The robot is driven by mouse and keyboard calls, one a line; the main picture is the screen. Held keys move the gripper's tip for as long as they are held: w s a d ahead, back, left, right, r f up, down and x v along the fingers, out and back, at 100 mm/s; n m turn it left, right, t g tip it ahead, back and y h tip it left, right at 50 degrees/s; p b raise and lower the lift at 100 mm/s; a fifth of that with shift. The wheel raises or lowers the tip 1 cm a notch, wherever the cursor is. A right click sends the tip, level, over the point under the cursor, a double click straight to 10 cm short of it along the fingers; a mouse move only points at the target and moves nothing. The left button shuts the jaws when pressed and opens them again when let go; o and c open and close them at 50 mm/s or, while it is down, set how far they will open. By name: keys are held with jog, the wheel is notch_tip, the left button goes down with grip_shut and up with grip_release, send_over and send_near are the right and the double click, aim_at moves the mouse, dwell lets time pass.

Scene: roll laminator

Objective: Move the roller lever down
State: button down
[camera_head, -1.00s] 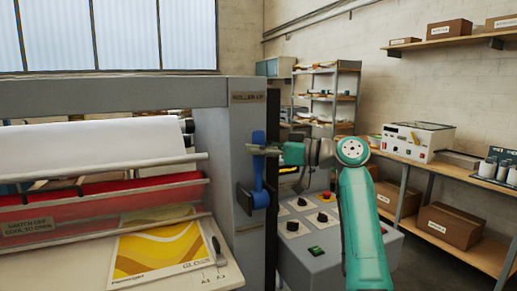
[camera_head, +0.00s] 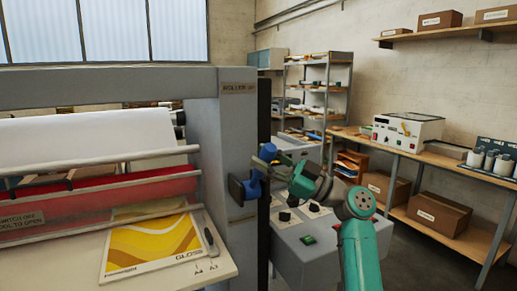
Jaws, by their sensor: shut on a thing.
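The blue roller lever (camera_head: 252,184) is mounted on the right end of the grey laminator (camera_head: 218,130), at a dark bracket. Its rounded blue grip end (camera_head: 268,152) points up and to the right, so the lever stands tilted rather than upright. My gripper (camera_head: 275,168), at the end of my green arm, is shut on the lever near its grip end. The fingers are small and partly hidden, so their exact hold is hard to see.
A grey control box (camera_head: 318,245) with several knobs stands right of the laminator, below my arm. A yellow print (camera_head: 150,252) lies on the laminator's front table. A wooden bench (camera_head: 440,158) with equipment and boxes runs along the right wall.

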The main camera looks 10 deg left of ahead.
jog(key=s+d+f+n+g+y, duration=0.1)
jog(key=s+f+n+g, duration=0.1)
jog(key=f+n+g, duration=0.2)
jog(key=s+d+f+n+g, duration=0.2)
jog(key=f+n+g, duration=0.2)
jog(key=n+g, duration=0.3)
jog(key=shift+s+f+n+g+y, duration=0.15)
jog(key=shift+s+n+g+y, duration=0.2)
jog(key=shift+n, duration=1.25)
jog(key=shift+f, duration=0.1)
jog(key=c, duration=0.8)
grip_release()
jog(key=shift+w, duration=0.1)
jog(key=v, duration=1.2)
jog(key=shift+d, duration=0.1)
